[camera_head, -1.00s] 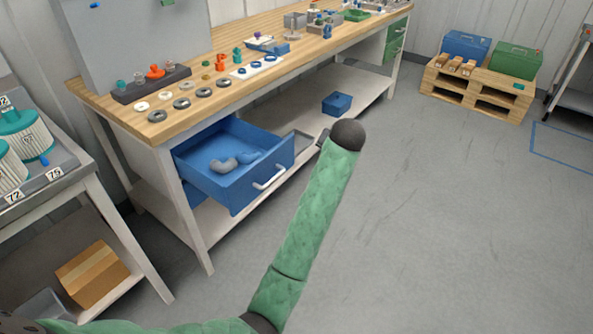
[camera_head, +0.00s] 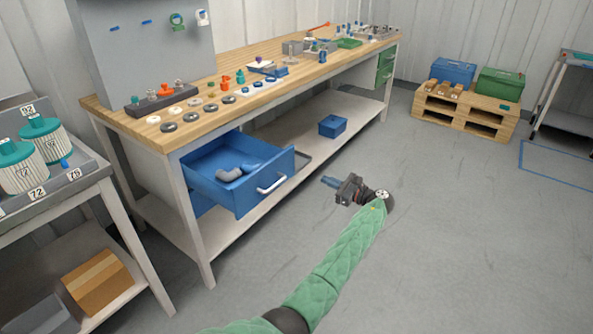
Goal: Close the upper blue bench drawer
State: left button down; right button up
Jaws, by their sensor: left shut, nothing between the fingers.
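The upper blue bench drawer (camera_head: 230,190) is pulled out from under the left end of the wooden workbench (camera_head: 165,131). Its white bar handle (camera_head: 272,184) is on the front panel, and a grey and blue curved fitting (camera_head: 237,171) lies inside. My left gripper (camera_head: 328,181) is shut and empty, to the right of the drawer front and apart from the handle. Its fingers point left toward the drawer. My right gripper is out of view.
A blue bin (camera_head: 333,126) stands on the bench's lower shelf (camera_head: 290,132). A grey cart (camera_head: 88,180) with white filter cartridges (camera_head: 20,168) is at the left. A pallet (camera_head: 463,112) with boxes stands at the back right.

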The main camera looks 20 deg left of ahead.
pick_arm(q)
jog(key=m, duration=0.2)
send_near(289, 164)
jog(key=x, duration=0.5)
jog(key=shift+w+a+p, duration=0.15)
jog(key=shift+a+p, duration=0.1)
jog(key=shift+p, duration=0.15)
jog(key=shift+w+a+f, duration=0.1)
jog(key=shift+w+a, duration=0.1)
jog(key=shift+a, duration=0.4)
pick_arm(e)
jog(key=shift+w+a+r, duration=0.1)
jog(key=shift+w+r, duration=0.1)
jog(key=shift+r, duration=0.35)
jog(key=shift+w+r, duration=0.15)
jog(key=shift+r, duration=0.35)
pick_arm(q)
jog(key=shift+a, duration=0.1)
